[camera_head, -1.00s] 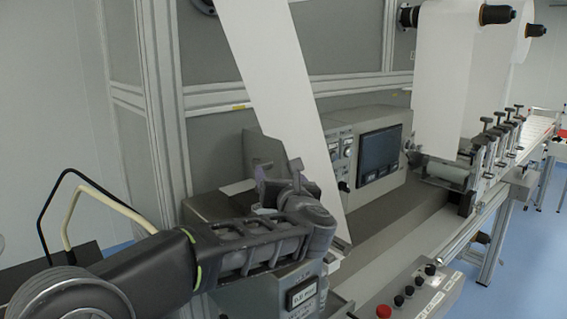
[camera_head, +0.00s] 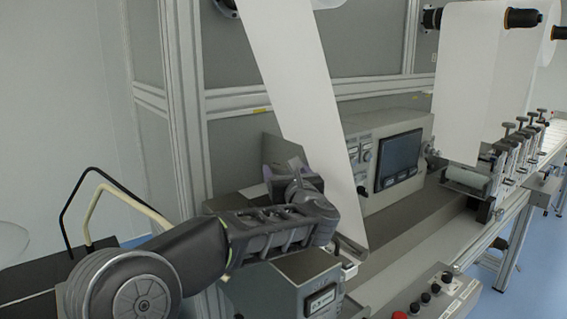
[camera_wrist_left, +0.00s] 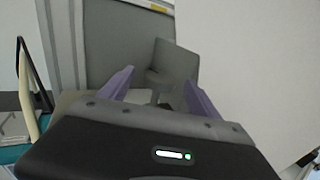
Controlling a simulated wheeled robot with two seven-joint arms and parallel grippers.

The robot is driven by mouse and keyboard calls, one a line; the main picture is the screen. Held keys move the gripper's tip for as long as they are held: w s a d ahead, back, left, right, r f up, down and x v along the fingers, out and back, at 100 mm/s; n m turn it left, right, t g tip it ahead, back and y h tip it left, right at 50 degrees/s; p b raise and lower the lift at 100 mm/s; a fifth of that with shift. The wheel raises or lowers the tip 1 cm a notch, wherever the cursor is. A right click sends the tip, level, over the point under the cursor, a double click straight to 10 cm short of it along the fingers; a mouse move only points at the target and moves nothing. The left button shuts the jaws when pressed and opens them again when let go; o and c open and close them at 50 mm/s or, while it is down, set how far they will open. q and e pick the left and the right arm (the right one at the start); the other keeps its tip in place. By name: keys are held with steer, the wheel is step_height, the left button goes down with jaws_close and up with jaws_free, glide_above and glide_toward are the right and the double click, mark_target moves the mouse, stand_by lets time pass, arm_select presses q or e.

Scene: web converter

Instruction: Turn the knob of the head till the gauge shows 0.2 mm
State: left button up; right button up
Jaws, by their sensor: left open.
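My left gripper (camera_head: 290,175) is in the middle of the head view, held above a grey box-shaped unit. The left wrist view shows its two purple fingers (camera_wrist_left: 160,92) apart, with nothing clamped between them. Beyond the fingers stands a grey bracket-like part (camera_wrist_left: 172,65) with a small round piece at its lower side; I cannot tell whether that is the knob. The gauge (camera_head: 321,299) is a small framed display on the front of the grey unit (camera_head: 290,270), below my left arm. Its digits are too small to read surely. My arm hides part of the unit's top. My right gripper is not in view.
A white web (camera_head: 305,110) runs down slantwise just right of the gripper. A control box with a dark screen (camera_head: 398,158) stands behind it. A panel with a red button (camera_head: 414,309) is at the lower right. A tall grey frame (camera_head: 190,130) rises behind.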

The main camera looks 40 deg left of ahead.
arm_select(q)
steer(key=shift+x, duration=1.15)
steer(key=shift+c, duration=0.2)
